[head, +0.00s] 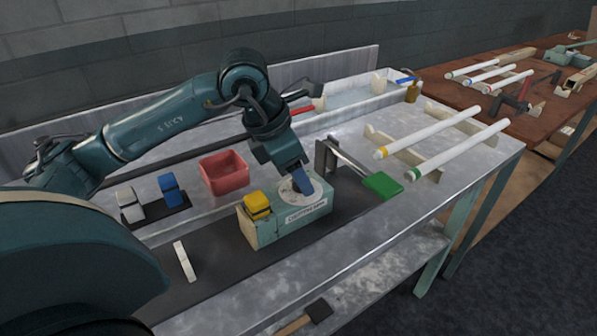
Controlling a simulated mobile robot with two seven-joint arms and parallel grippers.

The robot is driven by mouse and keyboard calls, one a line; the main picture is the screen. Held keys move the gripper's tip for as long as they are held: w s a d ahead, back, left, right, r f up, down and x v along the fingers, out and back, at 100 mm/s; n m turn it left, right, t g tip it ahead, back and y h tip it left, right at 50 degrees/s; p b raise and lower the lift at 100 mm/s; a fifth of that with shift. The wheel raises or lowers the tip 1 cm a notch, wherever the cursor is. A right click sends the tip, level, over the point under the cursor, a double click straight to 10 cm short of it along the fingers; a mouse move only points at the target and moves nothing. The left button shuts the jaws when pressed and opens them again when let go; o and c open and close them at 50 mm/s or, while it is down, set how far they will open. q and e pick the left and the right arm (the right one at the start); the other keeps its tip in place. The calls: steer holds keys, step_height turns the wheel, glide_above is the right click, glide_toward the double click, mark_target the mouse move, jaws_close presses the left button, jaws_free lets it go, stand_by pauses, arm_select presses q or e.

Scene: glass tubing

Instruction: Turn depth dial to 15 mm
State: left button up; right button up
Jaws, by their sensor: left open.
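A pale green box (268,232) with a white label (307,212) on its front stands on the dark mat of the metal bench. A round white dial (313,190) lies on its top, partly hidden by my left gripper. Its scale marks are too small to read. A yellow block-like part (257,204) sits at the box's left end. My left gripper (303,188) points down with its blue fingers at the dial. The gap between the fingers is hard to see, and I cannot tell whether they touch the dial. My right gripper is not in view.
A red bin (223,172) stands behind the box. White and blue blocks (169,188) stand at the left. White tubes (459,148) rest on supports at the right. A pale strip (184,261) lies in front.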

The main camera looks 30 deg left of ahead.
arm_select(q)
steer(key=v, duration=1.2)
steer(key=shift+r+p, duration=0.2)
steer(key=shift+p, duration=0.15)
steer(key=shift+s+d, duration=0.1)
steer(key=shift+s, duration=0.05)
